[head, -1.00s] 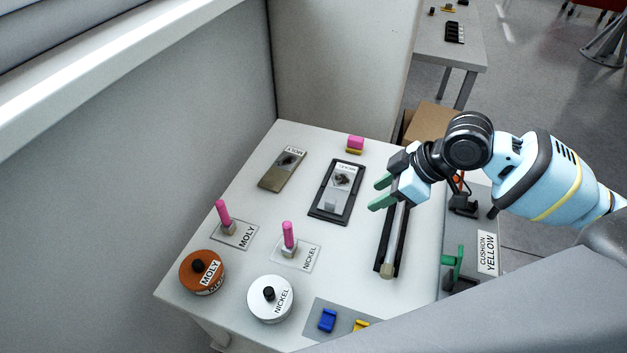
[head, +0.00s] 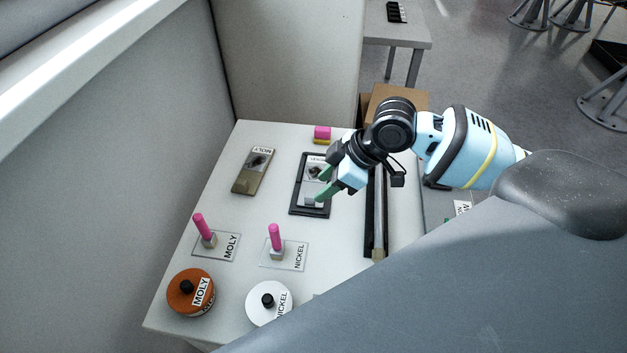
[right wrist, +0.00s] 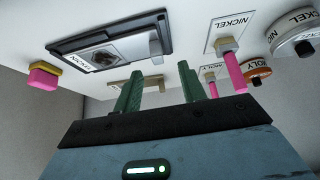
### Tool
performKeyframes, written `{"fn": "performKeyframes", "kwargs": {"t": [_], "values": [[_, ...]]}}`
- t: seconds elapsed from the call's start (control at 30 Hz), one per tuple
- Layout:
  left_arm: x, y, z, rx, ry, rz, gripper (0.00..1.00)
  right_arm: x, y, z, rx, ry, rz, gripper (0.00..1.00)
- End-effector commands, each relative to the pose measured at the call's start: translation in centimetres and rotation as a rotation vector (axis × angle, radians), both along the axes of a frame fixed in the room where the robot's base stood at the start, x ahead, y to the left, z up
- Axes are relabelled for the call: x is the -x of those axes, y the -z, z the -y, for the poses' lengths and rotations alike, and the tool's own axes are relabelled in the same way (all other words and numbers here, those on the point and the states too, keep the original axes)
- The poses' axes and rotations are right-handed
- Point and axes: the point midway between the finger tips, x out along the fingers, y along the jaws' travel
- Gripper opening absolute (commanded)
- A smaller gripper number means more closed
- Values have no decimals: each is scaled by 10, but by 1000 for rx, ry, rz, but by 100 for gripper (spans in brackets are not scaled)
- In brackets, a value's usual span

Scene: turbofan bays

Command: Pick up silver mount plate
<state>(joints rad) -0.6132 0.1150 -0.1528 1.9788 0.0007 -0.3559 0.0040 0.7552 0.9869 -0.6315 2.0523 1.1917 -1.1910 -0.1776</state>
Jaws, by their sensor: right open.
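The silver mount plate (head: 307,196) lies in a black-rimmed tray (head: 295,207) on the white table. It has a label, a dark round patch and a small raised block at its near end. It also shows in the right wrist view (right wrist: 132,49), upper left of the fingers. My right gripper (head: 324,184) is open and empty, with green fingers. In the head view it overlaps the tray's right side and hides part of the plate; it appears to be above it. The fingers also show in the right wrist view (right wrist: 161,88), apart from the plate. My left gripper is not in view.
A bronze MOLY plate (head: 250,180) lies left of the tray. A pink-and-yellow block (head: 322,133) sits behind. Pink pegs (head: 275,237) stand on clear cards in front, near an orange MOLY pot (head: 183,298) and white NICKEL pot (head: 256,314). A dark rail (head: 369,230) lies right.

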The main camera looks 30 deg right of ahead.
Motion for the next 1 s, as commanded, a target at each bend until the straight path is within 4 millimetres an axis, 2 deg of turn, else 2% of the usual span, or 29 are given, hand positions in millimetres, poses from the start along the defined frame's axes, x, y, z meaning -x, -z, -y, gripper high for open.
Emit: {"fn": "performKeyframes", "kwargs": {"t": [0.13,0.43,0.77,1.0], "values": [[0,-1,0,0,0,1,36,-3,5,-2,-1,1,0,41],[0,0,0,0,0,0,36,-17,38,-17,-2,0,1,41],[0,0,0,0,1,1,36,-19,43,-19,2,0,3,41],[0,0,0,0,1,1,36,-19,43,-19,1,0,3,10]]}}
